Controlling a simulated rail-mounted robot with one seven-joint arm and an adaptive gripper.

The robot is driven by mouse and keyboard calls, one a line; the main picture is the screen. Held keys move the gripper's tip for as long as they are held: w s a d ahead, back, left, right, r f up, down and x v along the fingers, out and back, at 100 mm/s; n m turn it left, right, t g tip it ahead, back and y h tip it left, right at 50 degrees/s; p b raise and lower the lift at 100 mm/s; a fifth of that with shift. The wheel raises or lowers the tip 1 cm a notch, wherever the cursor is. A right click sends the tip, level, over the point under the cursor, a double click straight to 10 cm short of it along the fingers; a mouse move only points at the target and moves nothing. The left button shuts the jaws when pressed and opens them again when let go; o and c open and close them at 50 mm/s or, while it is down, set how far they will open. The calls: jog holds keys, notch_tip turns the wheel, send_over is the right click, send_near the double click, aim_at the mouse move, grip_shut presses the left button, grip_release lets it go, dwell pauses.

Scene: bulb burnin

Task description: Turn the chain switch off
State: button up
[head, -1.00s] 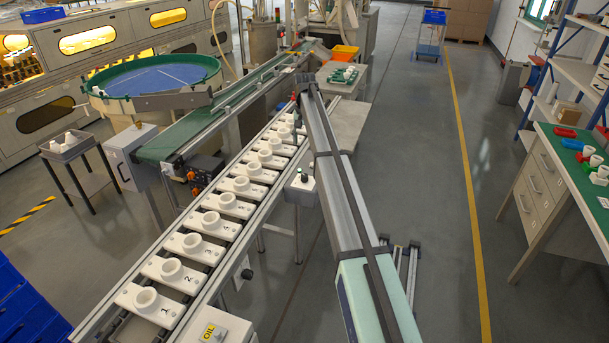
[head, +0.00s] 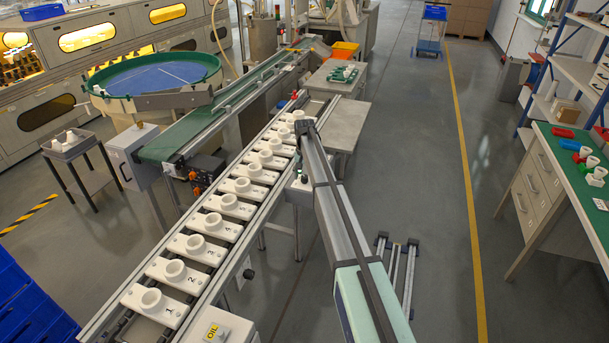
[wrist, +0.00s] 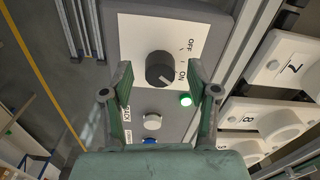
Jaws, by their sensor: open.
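The chain switch is a round black knob (wrist: 160,68) on a pale panel (wrist: 135,38), seen in the wrist view. OFF and ON are printed beside it, and its white pointer mark is turned toward ON. A green lamp (wrist: 186,99) by the ON label is lit. My gripper (wrist: 160,78) is open, with one green finger on each side of the knob in the picture. I cannot tell whether either finger touches it.
A white push button (wrist: 152,121) and a blue one (wrist: 149,141) sit below the knob. The chain conveyor (head: 205,303) with numbered white socket plates runs beside the panel. A bench (head: 553,190) stands at the right.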

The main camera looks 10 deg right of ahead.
jog(key=shift+f, duration=0.25)
grip_shut()
